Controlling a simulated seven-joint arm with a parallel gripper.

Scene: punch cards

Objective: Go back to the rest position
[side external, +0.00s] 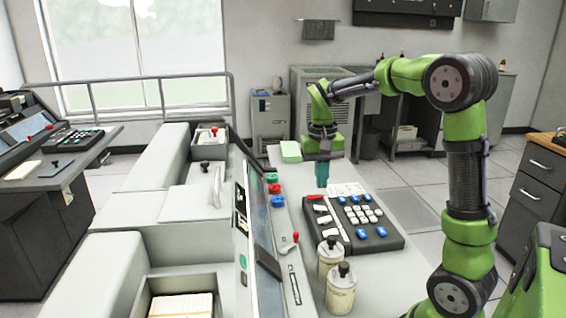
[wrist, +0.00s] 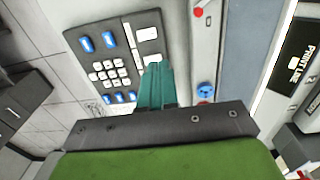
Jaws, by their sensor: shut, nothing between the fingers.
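My gripper (side external: 322,174) shows teal fingers pointing down above the white console top, just beyond the far end of the dark keypad panel (side external: 392,243). The fingers are shut together and hold nothing. In the wrist view my gripper (wrist: 159,66) shows as teal fingers in front of the keypad panel (wrist: 72,40), covering part of it. The panel has blue and white keys and a red key at its left side in the side view. I cannot tell the exact height of the fingertips above the surface.
Two cream jars with black knobs (side external: 341,290) stand at the console's front. A pale green pad (side external: 290,151) lies at its far end. Red, green and blue buttons (side external: 277,201) line the left ledge. An open drawer of cards (side external: 182,306) is at front left. Air above the console is free.

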